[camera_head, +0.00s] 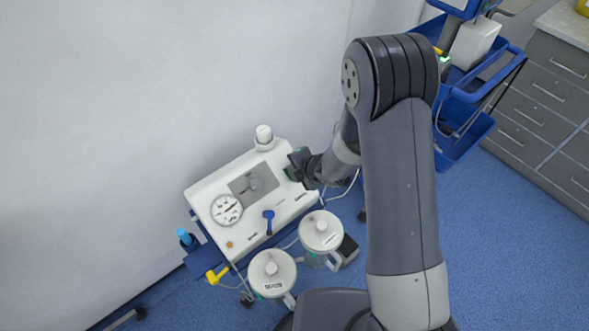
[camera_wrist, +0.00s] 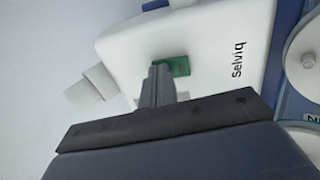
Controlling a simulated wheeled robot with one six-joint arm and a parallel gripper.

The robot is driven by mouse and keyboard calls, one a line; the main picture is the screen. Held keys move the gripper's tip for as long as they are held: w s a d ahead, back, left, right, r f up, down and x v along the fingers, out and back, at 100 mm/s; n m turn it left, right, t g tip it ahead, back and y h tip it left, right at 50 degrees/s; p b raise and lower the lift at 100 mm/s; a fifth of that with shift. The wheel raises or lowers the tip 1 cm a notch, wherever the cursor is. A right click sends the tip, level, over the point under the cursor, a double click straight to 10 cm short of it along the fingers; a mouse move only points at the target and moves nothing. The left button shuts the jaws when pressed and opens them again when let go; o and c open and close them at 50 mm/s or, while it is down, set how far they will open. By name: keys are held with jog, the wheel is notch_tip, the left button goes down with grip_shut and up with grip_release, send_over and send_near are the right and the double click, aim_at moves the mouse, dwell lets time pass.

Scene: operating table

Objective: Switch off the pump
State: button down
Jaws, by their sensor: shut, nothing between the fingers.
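The pump (camera_head: 205,193) is a white box with a sloped top panel, standing against the wall. Its panel carries a round dial gauge (camera_head: 226,209), a grey plate with a knob (camera_head: 254,184) and a blue lever (camera_head: 268,217). A green switch (camera_head: 288,174) sits near the panel's right end, partly hidden by my gripper. My gripper (camera_wrist: 158,70) is shut and empty, its fingertips at the green switch (camera_wrist: 181,66) in the wrist view. I cannot tell whether they touch it or which way the switch is set.
Two lidded jars, one at the front (camera_head: 272,270) and one at the right (camera_head: 321,229), stand before the pump. A white knob-topped fitting (camera_head: 264,137) rises behind it. A blue cart (camera_head: 462,135) and grey drawers (camera_head: 545,90) are at upper right.

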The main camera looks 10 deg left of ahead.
jog(key=shift+f, duration=0.15)
jog(key=shift+s+d+f+b, duration=0.3)
jog(key=shift+s+d+b, duration=0.2)
jog(key=shift+b, duration=0.25)
jog(key=shift+r, duration=0.15)
